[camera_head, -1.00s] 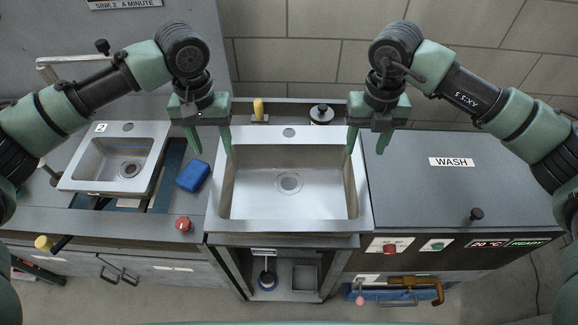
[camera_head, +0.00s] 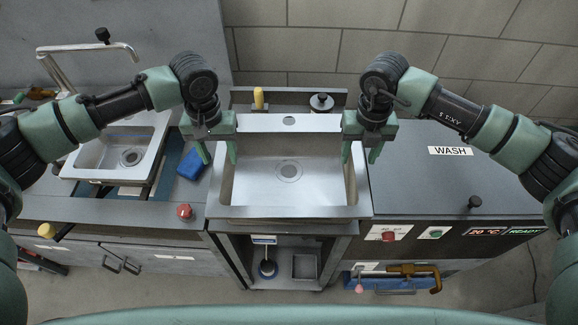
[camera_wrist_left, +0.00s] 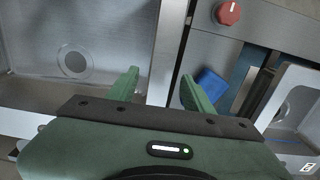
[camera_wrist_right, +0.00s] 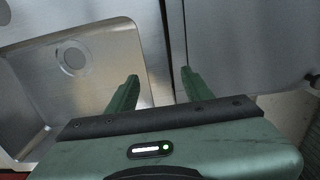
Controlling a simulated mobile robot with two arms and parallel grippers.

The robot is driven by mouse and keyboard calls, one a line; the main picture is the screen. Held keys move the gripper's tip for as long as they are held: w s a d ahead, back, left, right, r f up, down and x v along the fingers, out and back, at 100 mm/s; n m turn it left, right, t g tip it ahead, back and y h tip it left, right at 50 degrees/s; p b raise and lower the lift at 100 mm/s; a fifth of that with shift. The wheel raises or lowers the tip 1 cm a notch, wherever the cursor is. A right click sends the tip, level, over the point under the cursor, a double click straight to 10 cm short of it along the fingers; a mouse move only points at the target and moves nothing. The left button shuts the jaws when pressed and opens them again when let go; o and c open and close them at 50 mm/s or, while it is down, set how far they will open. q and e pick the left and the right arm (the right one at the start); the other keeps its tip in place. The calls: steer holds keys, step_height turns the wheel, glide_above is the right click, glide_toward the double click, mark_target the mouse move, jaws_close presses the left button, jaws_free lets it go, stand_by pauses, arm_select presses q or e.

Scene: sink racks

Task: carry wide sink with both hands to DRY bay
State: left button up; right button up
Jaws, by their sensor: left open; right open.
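The wide sink (camera_head: 289,211) is a steel basin with a central drain, resting level in the middle of the counter. My left gripper (camera_head: 219,152) is open at its left wall, one finger on the basin side and one outside; in the left wrist view the left rim (camera_wrist_left: 166,60) lies between the fingers (camera_wrist_left: 157,88). My right gripper (camera_head: 361,153) is open at the right wall; in the right wrist view the right rim (camera_wrist_right: 152,50) runs between the fingers (camera_wrist_right: 160,85). Neither gripper is closed on the rim. No DRY label is readable.
A WASH cover (camera_head: 430,180) adjoins the sink on the right. A smaller sink (camera_head: 88,160), a blue block (camera_head: 192,164) and a red knob (camera_head: 184,211) are on the left. A yellow-topped post (camera_head: 258,98) and a black knob (camera_head: 321,102) stand behind.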

arm_select(q)
jaws_close()
arm_select(e)
jaws_close()
arm_select(q)
steer(key=shift+r, duration=0.1)
arm_select(e)
steer(key=shift+r, duration=0.2)
stand_by(0.9)
